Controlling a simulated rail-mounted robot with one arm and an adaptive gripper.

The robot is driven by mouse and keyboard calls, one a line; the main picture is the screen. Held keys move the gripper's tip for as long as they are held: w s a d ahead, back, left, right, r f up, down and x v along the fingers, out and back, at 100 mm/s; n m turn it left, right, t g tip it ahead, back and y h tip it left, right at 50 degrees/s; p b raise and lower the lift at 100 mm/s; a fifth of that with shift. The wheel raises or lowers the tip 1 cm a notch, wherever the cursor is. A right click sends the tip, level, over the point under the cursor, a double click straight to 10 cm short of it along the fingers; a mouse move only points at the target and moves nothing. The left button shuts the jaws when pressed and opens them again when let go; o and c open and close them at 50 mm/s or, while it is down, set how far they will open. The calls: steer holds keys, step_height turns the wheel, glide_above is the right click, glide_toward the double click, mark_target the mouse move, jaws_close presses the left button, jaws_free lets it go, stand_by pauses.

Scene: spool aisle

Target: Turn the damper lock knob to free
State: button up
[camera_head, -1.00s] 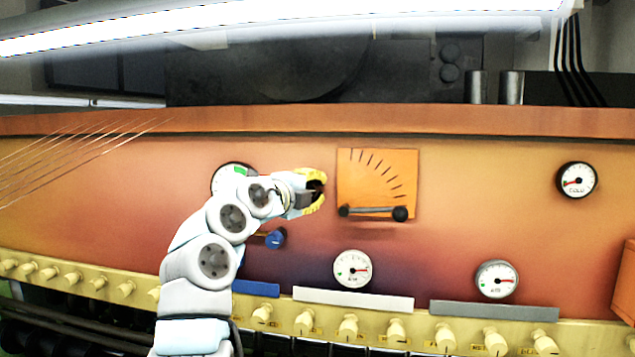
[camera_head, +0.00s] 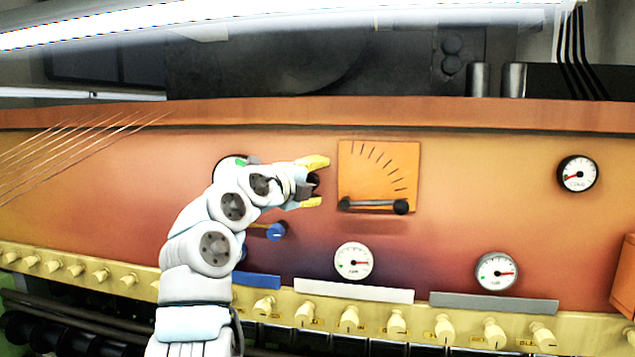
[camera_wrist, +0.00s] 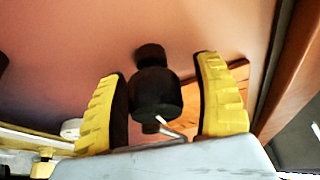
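An orange plate (camera_head: 378,165) with a fan of black marks is on the panel. A dark lever (camera_head: 372,204) lies almost level across its lower part, with a black knob (camera_head: 344,204) at the left end and a larger one (camera_head: 401,207) at the right. My gripper (camera_head: 318,182), with yellow fingers, is open just left of the plate. In the wrist view a black knob (camera_wrist: 155,92) with a thin grey rod shows between the spread fingers, apart from both. I cannot tell which knob this is. No lock label is readable.
A blue knob (camera_head: 276,231) sits below my gripper. Round gauges are at lower middle (camera_head: 353,261), lower right (camera_head: 496,271) and far right (camera_head: 577,174). My arm partly hides another gauge. Cream pegs line the ledge (camera_head: 375,311).

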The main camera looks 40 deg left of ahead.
steer(key=shift+w+f, duration=0.1)
steer(key=shift+f, duration=0.05)
steer(key=shift+s+d, duration=0.1)
steer(key=shift+s, duration=1.05)
steer(key=s+r, duration=0.1)
steer(key=s, duration=0.8)
steer(key=shift+s+d, duration=0.35)
steer(key=shift+d, duration=0.05)
steer(key=shift+o, duration=0.3)
